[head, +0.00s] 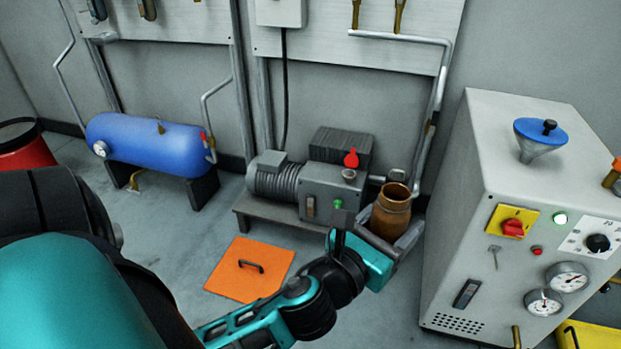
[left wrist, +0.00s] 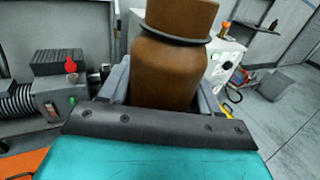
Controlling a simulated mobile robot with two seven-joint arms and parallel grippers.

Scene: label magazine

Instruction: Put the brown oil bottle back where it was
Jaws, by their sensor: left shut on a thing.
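The brown oil bottle (head: 391,214) is roughly upright, its open mouth facing up, in front of the right end of the motor and pump unit. My left gripper (head: 392,232) is shut around its body. In the left wrist view the bottle (left wrist: 166,72) stands between the two grey fingers (left wrist: 165,92), with a dark ring around its neck. Its lower part is hidden by the gripper, and I cannot tell how high it is above the floor. My right gripper is not in view.
The pump unit (head: 332,188) with a red cap (head: 351,158) stands behind. A grey cabinet (head: 462,210) with a blue funnel (head: 540,132) on top is close on the right. An orange plate (head: 249,268) lies on the floor. A blue tank (head: 150,146) stands at the left.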

